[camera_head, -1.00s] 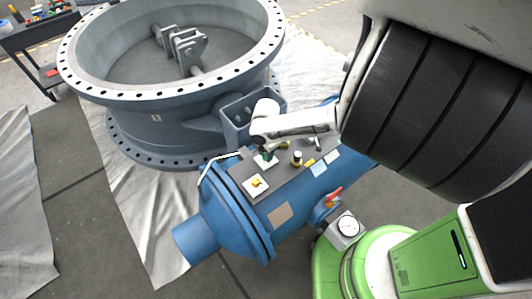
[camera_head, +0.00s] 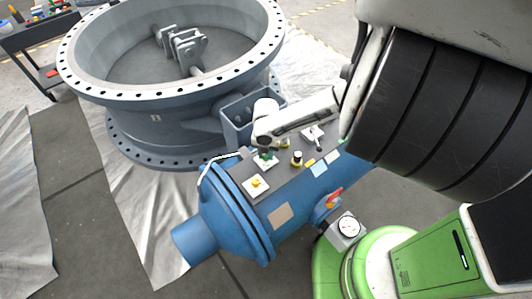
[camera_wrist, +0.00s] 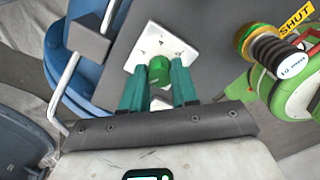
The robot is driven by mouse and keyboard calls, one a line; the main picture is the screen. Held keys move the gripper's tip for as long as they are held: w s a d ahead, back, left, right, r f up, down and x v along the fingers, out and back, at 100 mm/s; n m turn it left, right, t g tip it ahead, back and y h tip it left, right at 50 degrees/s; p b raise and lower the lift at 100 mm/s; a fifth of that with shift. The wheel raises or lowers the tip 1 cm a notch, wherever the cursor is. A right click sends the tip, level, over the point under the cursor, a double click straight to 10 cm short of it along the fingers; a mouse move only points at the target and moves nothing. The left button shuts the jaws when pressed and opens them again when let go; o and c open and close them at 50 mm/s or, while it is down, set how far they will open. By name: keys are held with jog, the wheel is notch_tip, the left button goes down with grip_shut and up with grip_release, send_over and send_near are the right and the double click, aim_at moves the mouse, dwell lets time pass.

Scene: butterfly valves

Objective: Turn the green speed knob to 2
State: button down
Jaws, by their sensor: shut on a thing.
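The green speed knob (camera_wrist: 158,68) stands on a square white plate (camera_wrist: 150,42) in the wrist view. The marks on the plate are too small to read, so I cannot tell the setting. My gripper (camera_wrist: 160,84) has its two teal fingers shut on the knob, one on each side, with the knob's rounded top showing between them. In the head view the green knob (camera_head: 266,155) and its white plate show on the dark panel, below the end of my white arm. My gripper (camera_head: 266,148) is small and partly hidden there.
A yellow knob on a white plate (camera_head: 256,184) is near. A black-and-yellow knob (camera_head: 297,158) and a lever fitting (camera_head: 313,134) stand to the right. A white bent rail (camera_head: 215,160) edges the blue vessel (camera_head: 232,208). The large grey valve (camera_head: 165,130) stands behind.

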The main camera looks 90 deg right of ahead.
dwell(0.3)
jog(key=c, duration=0.9)
grip_release()
jog(key=shift+o, duration=0.2)
notch_tip(320, 180, up, 11)
jog(key=shift+p, duration=0.35)
jog(key=shift+f, duration=0.1)
